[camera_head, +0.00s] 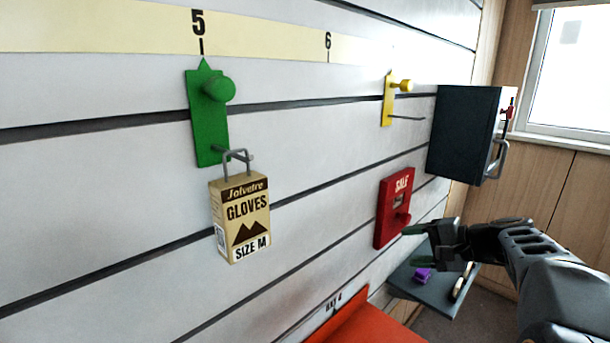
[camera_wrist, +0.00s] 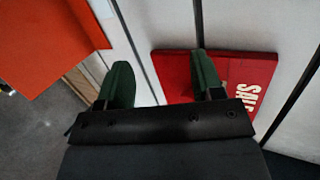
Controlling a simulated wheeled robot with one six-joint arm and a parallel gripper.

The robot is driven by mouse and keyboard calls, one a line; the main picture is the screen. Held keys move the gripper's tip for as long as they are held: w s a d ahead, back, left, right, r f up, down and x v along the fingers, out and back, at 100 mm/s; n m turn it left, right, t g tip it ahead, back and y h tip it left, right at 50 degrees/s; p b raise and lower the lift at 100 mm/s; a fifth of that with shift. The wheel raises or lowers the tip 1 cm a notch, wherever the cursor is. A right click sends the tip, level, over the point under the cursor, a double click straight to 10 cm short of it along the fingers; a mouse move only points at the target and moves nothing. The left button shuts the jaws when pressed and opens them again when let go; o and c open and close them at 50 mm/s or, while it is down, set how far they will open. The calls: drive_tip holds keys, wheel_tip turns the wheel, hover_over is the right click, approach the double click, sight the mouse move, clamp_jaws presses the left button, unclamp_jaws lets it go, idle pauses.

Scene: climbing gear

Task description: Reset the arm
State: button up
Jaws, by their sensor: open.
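My gripper (camera_head: 424,247) is in front of the slatted wall at the lower right of the head view, just below the red SALE panel (camera_head: 394,207). In the wrist view my gripper (camera_wrist: 162,82) shows two green fingers spread apart with nothing between them. The red panel (camera_wrist: 245,72) lies behind and beside the right finger in that view. I cannot tell whether the finger touches it. My arm reaches in from the right edge of the head view.
A gloves box (camera_head: 240,218) hangs from a green hook plate (camera_head: 208,118). A yellow hook plate (camera_head: 388,100) and a dark cabinet (camera_head: 462,130) are up right. A grey shelf (camera_head: 408,283) holds a purple item (camera_head: 423,275). An orange surface (camera_head: 368,326) is below.

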drive_tip(key=s+a+r+n+g+h+p, duration=0.2)
drive_tip(key=s+a+r+n+h+p, duration=0.2)
drive_tip(key=s+p, duration=0.4)
drive_tip(key=s+a+r+n+g+h+p, duration=0.2)
drive_tip(key=s+a+r+n+h+p, duration=0.2)
drive_tip(key=s+p, duration=0.5)
wheel_tip(320, 180, up, 2)
drive_tip(key=n+h+p, duration=0.1)
drive_tip(key=h+p, duration=0.1)
drive_tip(key=p, duration=0.2)
drive_tip(key=shift+a+r, duration=0.15)
drive_tip(key=shift+r, duration=0.05)
drive_tip(key=shift+c, duration=0.3)
